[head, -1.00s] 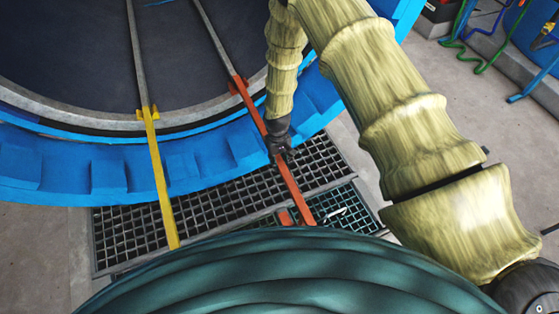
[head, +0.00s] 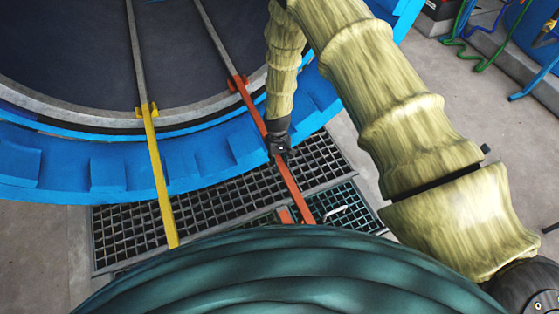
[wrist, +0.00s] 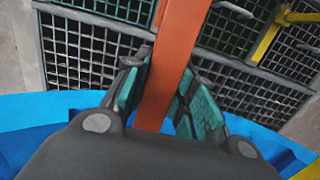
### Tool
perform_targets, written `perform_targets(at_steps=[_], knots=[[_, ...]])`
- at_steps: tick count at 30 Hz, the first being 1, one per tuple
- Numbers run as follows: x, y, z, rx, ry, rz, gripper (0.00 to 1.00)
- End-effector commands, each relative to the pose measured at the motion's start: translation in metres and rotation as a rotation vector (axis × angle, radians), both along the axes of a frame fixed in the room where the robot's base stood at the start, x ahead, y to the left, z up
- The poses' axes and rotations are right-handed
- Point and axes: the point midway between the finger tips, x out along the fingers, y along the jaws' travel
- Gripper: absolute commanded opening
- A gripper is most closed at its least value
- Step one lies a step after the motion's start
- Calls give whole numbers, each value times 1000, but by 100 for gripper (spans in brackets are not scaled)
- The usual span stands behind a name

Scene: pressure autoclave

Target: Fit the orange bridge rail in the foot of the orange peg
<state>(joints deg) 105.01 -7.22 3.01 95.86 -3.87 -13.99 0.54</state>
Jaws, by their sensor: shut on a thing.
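The orange bridge rail (head: 295,188) slopes from the blue autoclave rim down over the floor grating. Its upper end lies by an orange fitting (head: 238,84) at the end of a grey rail inside the vessel; I cannot tell whether it is seated there. The near end goes behind the dark green ribbed shape in front. My gripper (head: 279,146) is shut on the rail partway along it. In the wrist view the rail (wrist: 173,60) passes between the teal finger pads (wrist: 160,95). I cannot make out the peg's foot clearly.
A yellow rail (head: 159,180) bridges the rim to the left. The blue rim (head: 190,165) has raised blocks near my gripper. A small orange piece (head: 286,216) sits beside the rail's near end. Grating (head: 125,230) covers the floor below.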

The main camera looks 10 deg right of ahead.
Motion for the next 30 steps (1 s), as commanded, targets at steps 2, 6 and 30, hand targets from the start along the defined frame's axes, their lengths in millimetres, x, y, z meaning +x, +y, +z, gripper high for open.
perform_targets(at_steps=[2, 6, 30], knots=[[1, 0, -1, 0, -2, 0, 0], [1, 0, -3, 0, -2, 0, 0], [2, 0, 11, 0, 0, 0, 51]])
